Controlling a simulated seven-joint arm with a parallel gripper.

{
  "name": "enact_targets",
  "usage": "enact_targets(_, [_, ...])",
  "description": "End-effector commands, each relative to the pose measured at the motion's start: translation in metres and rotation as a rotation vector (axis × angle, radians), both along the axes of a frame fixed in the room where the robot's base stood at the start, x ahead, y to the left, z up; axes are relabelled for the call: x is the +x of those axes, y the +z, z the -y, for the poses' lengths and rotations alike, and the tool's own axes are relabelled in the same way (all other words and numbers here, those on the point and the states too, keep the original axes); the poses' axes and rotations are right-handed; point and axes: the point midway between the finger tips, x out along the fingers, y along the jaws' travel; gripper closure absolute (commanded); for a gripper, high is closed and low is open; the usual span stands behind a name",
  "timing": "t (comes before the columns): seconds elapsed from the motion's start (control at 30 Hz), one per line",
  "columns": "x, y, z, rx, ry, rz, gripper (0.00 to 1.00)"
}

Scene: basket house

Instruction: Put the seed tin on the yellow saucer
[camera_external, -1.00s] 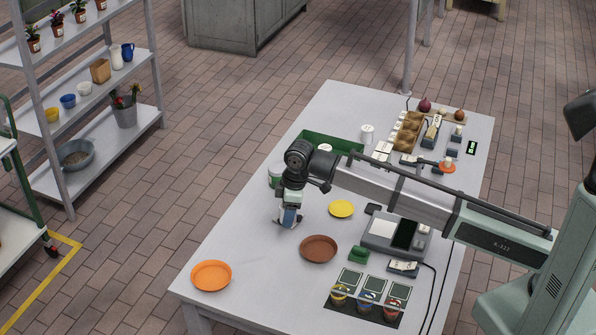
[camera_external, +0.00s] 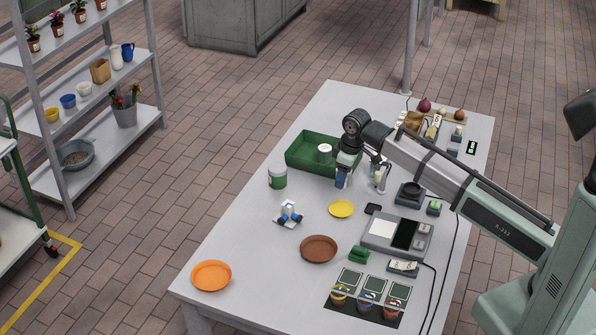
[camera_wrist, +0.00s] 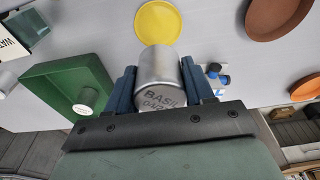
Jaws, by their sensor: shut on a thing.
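My gripper (camera_external: 343,182) is above the table, just behind the yellow saucer (camera_external: 341,209) in the outside view. In the wrist view my gripper (camera_wrist: 162,90) is shut on a silver seed tin (camera_wrist: 160,78), with a blue finger on each side. The tin's end reads "BASIL" and a partly legible second line. In the outside view the tin is not clearly seen. The yellow saucer (camera_wrist: 158,22) shows empty beyond the tin in the wrist view, apart from it.
A green tray (camera_external: 300,160) holding a white-topped tin (camera_external: 325,151) is behind left. A green-and-white jar (camera_external: 277,176), a blue-and-white item (camera_external: 288,214), a brown saucer (camera_external: 318,249) and an orange saucer (camera_external: 211,275) stand left and front. A scale (camera_external: 397,236) is right.

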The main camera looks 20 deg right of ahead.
Motion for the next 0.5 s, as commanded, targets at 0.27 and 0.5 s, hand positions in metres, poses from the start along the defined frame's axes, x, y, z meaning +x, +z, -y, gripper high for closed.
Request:
enact_targets(0.27, [-0.001, -0.031, 0.000, 0.000, -0.011, -0.003, 0.78])
enact_targets(0.5, [0.000, -0.060, -0.001, 0.001, -0.010, -0.002, 0.78])
